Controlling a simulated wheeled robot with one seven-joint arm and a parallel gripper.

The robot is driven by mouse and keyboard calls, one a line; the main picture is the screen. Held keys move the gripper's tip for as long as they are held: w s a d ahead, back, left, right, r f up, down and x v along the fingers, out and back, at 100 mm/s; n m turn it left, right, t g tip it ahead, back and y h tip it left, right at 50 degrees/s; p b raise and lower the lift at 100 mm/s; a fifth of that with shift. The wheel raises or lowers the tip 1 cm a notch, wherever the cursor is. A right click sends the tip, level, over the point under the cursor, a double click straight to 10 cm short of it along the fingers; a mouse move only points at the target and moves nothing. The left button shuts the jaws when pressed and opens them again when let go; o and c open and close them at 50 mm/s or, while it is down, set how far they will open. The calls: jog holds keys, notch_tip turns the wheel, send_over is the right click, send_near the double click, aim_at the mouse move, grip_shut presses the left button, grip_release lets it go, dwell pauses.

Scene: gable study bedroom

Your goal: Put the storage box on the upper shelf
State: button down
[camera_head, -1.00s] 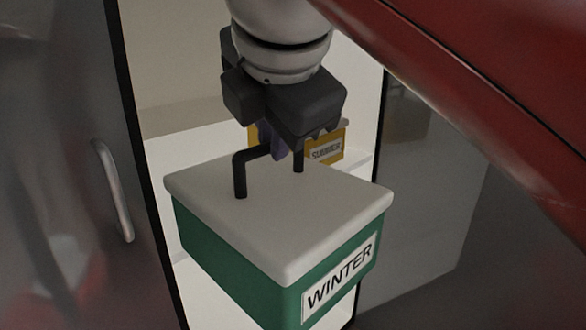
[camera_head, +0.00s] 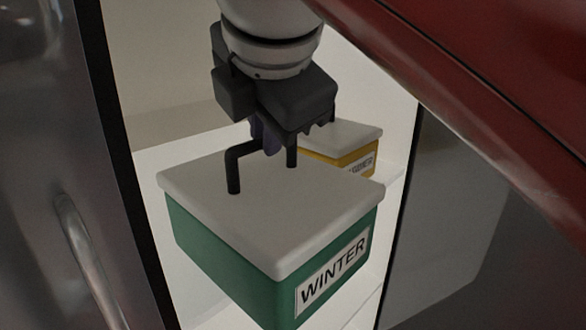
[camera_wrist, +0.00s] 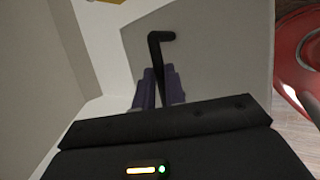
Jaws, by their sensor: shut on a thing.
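The storage box (camera_head: 225,262) is green with a pale lid, a black handle and a label reading WINTER. It hangs level from my gripper (camera_head: 268,145), whose fingers are shut on the handle. In the wrist view my gripper's purple fingers (camera_wrist: 157,88) sit around the black handle (camera_wrist: 160,45) above the pale lid (camera_wrist: 215,60). Behind the box is an open white cabinet with a shelf (camera_head: 180,150). The box hides much of the cabinet's lower part.
A yellow box (camera_head: 325,160) with a pale lid and a partly hidden label stands on the shelf, at right behind the held box. A dark door with a metal handle (camera_head: 85,255) is at left. A grey panel (camera_head: 450,240) is at right.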

jog(key=w+a+f, duration=0.1)
jog(key=w+a, duration=0.1)
jog(key=w, duration=0.6)
jog(key=w+a+f, duration=0.2)
jog(key=w, duration=0.7)
jog(key=shift+w+f+p, duration=0.15)
jog(key=shift+w+p, duration=0.1)
jog(key=shift+p, duration=0.05)
jog(key=shift+a, duration=0.1)
jog(key=c, duration=1.5)
grip_release()
jog(key=shift+f, duration=0.1)
jog(key=shift+o, duration=0.2)
jog(key=p+v, duration=0.3)
jog(key=v, duration=0.9)
